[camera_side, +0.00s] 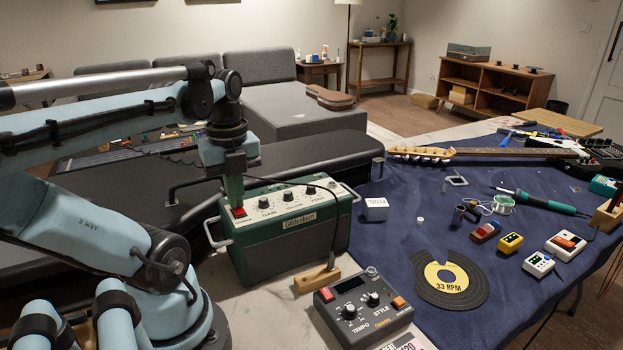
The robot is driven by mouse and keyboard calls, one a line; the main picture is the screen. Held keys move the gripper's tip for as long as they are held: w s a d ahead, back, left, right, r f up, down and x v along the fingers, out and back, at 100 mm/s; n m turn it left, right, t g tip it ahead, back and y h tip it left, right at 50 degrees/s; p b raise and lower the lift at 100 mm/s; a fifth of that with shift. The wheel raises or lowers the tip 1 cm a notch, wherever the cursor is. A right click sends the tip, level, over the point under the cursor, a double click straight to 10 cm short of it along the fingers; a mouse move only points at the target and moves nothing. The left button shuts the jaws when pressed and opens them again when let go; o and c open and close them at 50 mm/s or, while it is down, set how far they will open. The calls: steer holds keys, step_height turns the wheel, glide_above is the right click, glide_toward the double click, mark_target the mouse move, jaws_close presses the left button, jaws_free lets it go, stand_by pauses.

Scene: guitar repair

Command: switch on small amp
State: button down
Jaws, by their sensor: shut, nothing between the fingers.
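The small amp (300,228) is a green box with a cream control panel on top and metal handles at its ends. It stands in the middle of the side view. A red switch (238,212) sits at the left end of its panel, beside several black knobs. My gripper (236,203) points straight down, shut and empty, with its tips at the red switch. They look to be touching it or just above it; I cannot tell which. The tips partly cover the switch, and its on or off position cannot be read.
A dark pedal (362,308) with knobs stands in front of the amp, near a wooden block (316,278) with a cable rising from it. A blue cloth (400,218) to the right holds small pedals, a black disc (470,290), a soldering iron (540,203) and a guitar (490,152).

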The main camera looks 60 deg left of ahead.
steer(key=shift+d+f, duration=0.45)
steer(key=shift+d, duration=0.2)
step_height(320, 180, up, 15)
steer(key=shift+a, duration=0.2)
stand_by(0.4)
steer(key=w+d+f+n+t, duration=0.1)
steer(key=w+f+n, duration=0.2)
steer(key=w+d+f+n+t, duration=0.1)
steer(key=w+f+n, duration=0.2)
steer(key=w+d+f+n+t+y, duration=0.1)
steer(key=w+d+f+n, duration=0.1)
steer(key=w, duration=0.1)
steer(key=shift+w+d+f+n+t, duration=0.1)
steer(key=shift+w+f+n+t, duration=0.1)
steer(key=shift+f+n+t, duration=0.15)
steer(key=w+d+f+n+t+h, duration=0.1)
steer(key=w+d+f+n+t, duration=0.2)
steer(key=d+f+n, duration=0.4)
steer(key=shift+w+d+f+n, duration=0.2)
steer(key=shift+w+d+n, duration=0.5)
steer(key=shift+n, duration=0.45)
